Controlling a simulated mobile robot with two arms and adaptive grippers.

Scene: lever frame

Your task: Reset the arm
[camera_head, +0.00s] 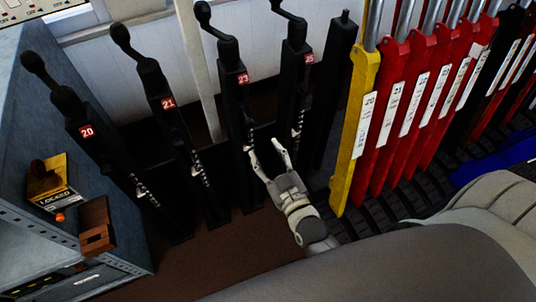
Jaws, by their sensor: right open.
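A row of black lever frames with red number plates stands across the back: lever 20 (88,132), lever 21 (168,103), lever 23 (228,80) and lever 25 (296,60). Each has a black knob or handle at its top. My right gripper (267,148) is open, with two pale fingers apart, in front of the posts of levers 23 and 25. Nothing shows between its fingers. I cannot tell if a fingertip touches the post of lever 23. My left gripper is not in view. Which part the task calls the arm is unclear.
A yellow lever (355,130) and several red levers (395,120) with white labels stand at the right. A grey cabinet (40,90) with a yellow "LOCKED" box (55,190) and a brown block (96,226) is at the left. Brown floor (235,255) lies open in front.

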